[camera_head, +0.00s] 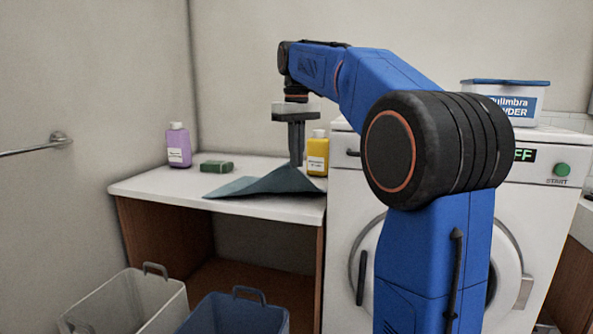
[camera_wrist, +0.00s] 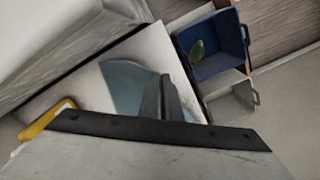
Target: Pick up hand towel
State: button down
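The hand towel (camera_head: 258,184) is a grey-teal cloth on the white counter, at its front right part. Its middle rises to a peak at the fingertips of my gripper (camera_head: 296,162), and its edges spread down onto the counter. My gripper points straight down with its fingers close together, shut on the raised cloth. In the wrist view, the towel (camera_wrist: 124,84) lies around and left of the fingers of my gripper (camera_wrist: 161,80). The exact pinch between the fingertips is partly hidden.
A yellow bottle (camera_head: 317,155) stands close behind the gripper. A purple bottle (camera_head: 178,147) and a green block (camera_head: 216,167) are farther left on the counter (camera_head: 160,184). The washing machine (camera_head: 345,190) is at right. A grey basket (camera_head: 135,300) and blue basket (camera_head: 235,316) stand below.

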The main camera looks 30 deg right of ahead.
jog(key=shift+r, duration=0.2)
notch_tip(320, 180, up, 9)
dwell(0.5)
